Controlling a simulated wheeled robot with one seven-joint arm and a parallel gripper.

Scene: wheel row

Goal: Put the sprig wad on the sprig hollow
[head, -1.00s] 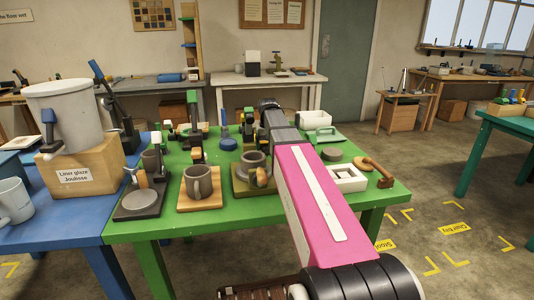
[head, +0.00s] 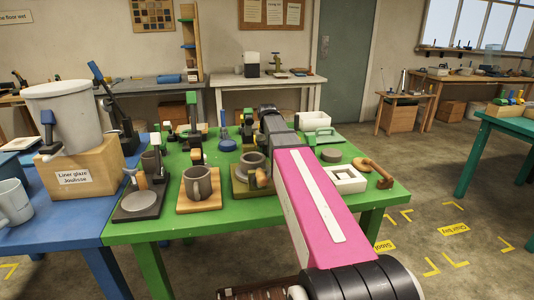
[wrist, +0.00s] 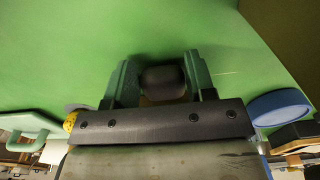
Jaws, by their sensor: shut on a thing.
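In the wrist view my gripper (wrist: 160,80) is shut on a dark, rounded lump (wrist: 163,80), which I take to be the sprig wad. A brownish part shows just under it. The lump is between the two green fingers, above green table surface. I cannot tell for sure which thing is the sprig hollow. A white block with a square recess (head: 347,187) lies right of my arm.
The green table (head: 225,221) also holds a grey mug on a wooden board (head: 197,184), a dark plate stand (head: 138,204), a grey disc (head: 331,155) and a curved wooden handle (head: 378,171). A blue round thing (wrist: 281,107) shows at right in the wrist view.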

